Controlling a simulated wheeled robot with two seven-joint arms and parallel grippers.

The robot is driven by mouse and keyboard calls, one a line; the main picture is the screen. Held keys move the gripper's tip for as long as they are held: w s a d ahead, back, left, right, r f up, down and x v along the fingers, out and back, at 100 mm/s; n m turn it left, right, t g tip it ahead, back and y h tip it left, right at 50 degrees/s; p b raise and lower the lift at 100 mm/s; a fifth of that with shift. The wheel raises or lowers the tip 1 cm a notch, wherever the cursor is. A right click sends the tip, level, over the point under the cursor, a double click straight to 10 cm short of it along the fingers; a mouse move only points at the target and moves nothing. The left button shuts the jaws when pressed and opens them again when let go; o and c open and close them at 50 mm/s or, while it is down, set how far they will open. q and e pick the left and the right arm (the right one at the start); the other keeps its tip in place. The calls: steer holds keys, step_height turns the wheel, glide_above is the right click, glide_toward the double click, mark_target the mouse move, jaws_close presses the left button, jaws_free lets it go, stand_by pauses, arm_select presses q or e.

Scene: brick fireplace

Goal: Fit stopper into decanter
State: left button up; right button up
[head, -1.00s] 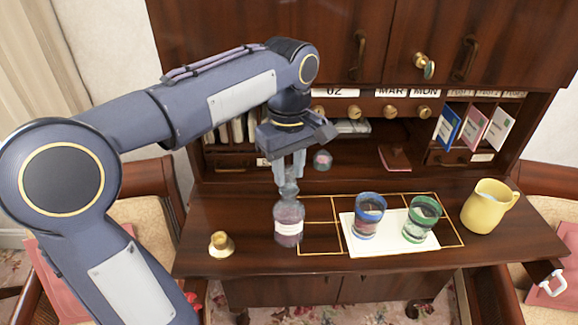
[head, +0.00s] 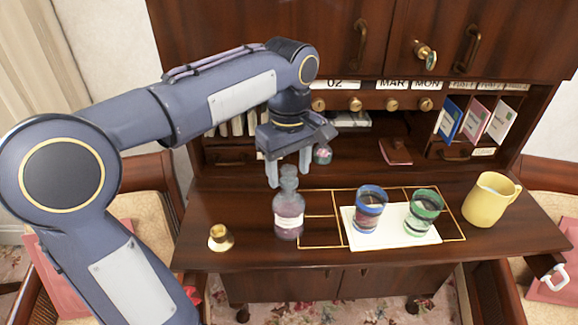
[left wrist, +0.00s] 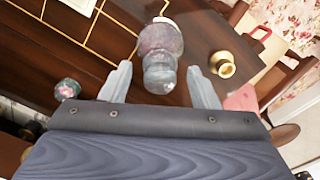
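The glass decanter (head: 289,218) stands upright on the desk, left of the gold-lined grid, with a pale label and purplish contents. The glass stopper (head: 288,176) sits upright on its neck; how deep it sits I cannot tell. My left gripper (head: 288,170) is open, with one finger on each side of the stopper and gaps visible. In the left wrist view the stopper (left wrist: 160,74) is between the spread fingertips, with the decanter (left wrist: 160,38) beyond it. My right gripper is not in view.
A brass piece (head: 220,238) stands left of the decanter. A white tray (head: 392,242) holds a blue-rimmed glass (head: 369,210) and a green-rimmed glass (head: 423,210). A yellow pitcher (head: 489,199) stands at right. A small round pink-and-green object (head: 322,155) is behind the gripper.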

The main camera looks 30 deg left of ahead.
mark_target(288, 167)
arm_select(q)
steer(key=shift+r, duration=0.1)
step_height(288, 167, up, 8)
steer(key=shift+f, duration=0.2)
stand_by(0.3)
stand_by(0.4)
steer(key=s+d+f+m+t+h, duration=0.2)
steer(key=s+f+m, duration=0.3)
steer(key=s+f, duration=0.3)
steer(key=s+d+f+m+t+h, duration=0.1)
steer(key=s+d+f+m+t, duration=0.1)
steer(key=s+f+m, duration=0.4)
step_height(288, 167, down, 4)
steer(key=s+t, duration=0.1)
steer(key=s, duration=0.2)
steer(key=shift+t+h, duration=0.3)
steer(key=shift+h, duration=0.1)
